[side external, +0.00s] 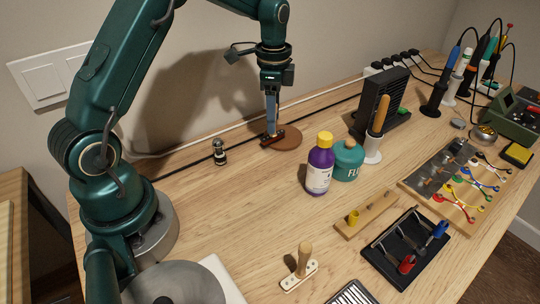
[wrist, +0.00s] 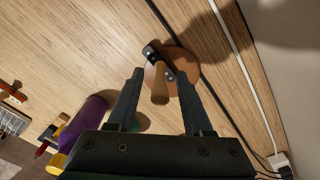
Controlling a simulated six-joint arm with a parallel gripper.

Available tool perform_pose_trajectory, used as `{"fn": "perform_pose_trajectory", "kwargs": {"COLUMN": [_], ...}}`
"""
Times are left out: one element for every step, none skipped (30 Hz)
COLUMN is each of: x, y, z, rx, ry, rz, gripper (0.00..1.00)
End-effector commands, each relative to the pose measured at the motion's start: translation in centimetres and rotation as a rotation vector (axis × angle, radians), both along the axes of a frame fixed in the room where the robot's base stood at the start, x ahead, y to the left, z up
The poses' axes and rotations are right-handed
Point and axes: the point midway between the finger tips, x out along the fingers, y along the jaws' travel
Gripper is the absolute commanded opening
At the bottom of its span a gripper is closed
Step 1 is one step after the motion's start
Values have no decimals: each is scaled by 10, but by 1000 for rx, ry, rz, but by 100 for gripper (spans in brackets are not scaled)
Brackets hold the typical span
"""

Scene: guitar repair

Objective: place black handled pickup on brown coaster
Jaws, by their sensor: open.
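The black pickup (side external: 273,139) with an upright wooden handle rests on the brown round coaster (side external: 289,140) near the back of the bench. In the wrist view, the black pickup (wrist: 151,52) lies across the left part of the coaster (wrist: 188,66), and one end reaches its edge. The tan handle (wrist: 160,88) points toward the wrist camera. My gripper (side external: 271,126) is directly above the pickup, pointing down. In the wrist view, my gripper's fingers (wrist: 160,73) are apart, one on each side of the handle. In the side view the fingers largely hide the handle.
A purple bottle (side external: 320,168) and teal flux jar (side external: 348,160) stand right of the coaster. A small dark jack-like part (side external: 219,152) stands left. A cream handled pickup (side external: 300,268) lies at the front. A black fan box (side external: 382,103) stands at the back right. The middle bench is clear.

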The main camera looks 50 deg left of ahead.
Motion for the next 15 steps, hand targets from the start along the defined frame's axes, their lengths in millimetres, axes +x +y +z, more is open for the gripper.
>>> {"fn": "perform_pose_trajectory", "kwargs": {"x": [1,1,1,2,1,2,2,2,2,2,1,1,1,1,1], "y": [0,0,1,0,1,1,1,1,1,1,1,1,1,1,1], "z": [6,10,17,22,28,37,45,52,59,66,72,78,83,87,93], "rx": [1,1,3,3,2,3,3,3,3,3,3,3,2,2,2], "ry": [-6,-6,-7,-8,-8,-10,-10,-10,-10,-10,-8,-8,-8,-6,-6], "rz": [0,0,0,0,0,0,0,0,0,0,0,0,0,0,0], "gripper": [51,51,51,51,51,51,51,51,51,51,51,51,51,51,51]}}
